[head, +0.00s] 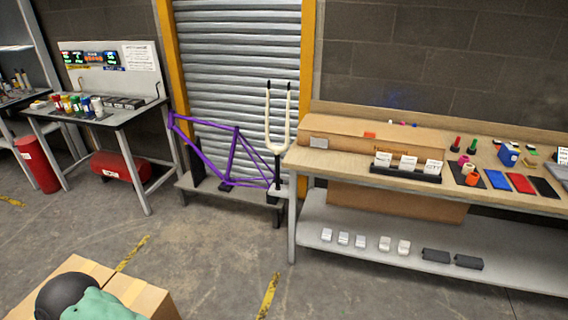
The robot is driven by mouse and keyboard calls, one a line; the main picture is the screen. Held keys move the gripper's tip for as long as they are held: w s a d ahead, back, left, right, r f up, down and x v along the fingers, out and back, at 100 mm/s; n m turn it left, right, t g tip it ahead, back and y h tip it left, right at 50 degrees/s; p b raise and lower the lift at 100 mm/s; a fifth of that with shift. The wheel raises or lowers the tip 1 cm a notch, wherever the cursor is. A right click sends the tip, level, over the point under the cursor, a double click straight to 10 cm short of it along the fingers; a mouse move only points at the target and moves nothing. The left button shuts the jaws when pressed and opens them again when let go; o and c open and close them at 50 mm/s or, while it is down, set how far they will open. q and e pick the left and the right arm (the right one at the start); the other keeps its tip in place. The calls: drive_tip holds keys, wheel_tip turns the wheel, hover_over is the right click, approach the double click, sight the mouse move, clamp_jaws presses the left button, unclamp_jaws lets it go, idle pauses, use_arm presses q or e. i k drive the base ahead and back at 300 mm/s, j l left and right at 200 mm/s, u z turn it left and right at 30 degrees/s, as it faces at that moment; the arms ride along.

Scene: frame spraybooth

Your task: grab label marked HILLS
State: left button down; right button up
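Three white labels stand upright in a black holder (405,175) at the front of the wooden workbench: a left label (383,159), a middle label (408,163) and a right label (433,167). Each has dark print, too small for me to read surely, so I cannot tell which one is marked HILLS. The holder stands in front of a long cardboard box (372,133). Neither of my grippers is in view.
A carton (140,290) is at front left. Open floor lies between.

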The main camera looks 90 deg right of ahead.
sight(382, 159)
drive_tip(key=z, duration=3.7)
drive_tip(key=i+l+u, duration=0.1)
drive_tip(key=i+u, duration=0.15)
drive_tip(key=u, duration=0.2)
drive_tip(key=i+l+u, duration=0.15)
drive_tip(key=u, duration=0.3)
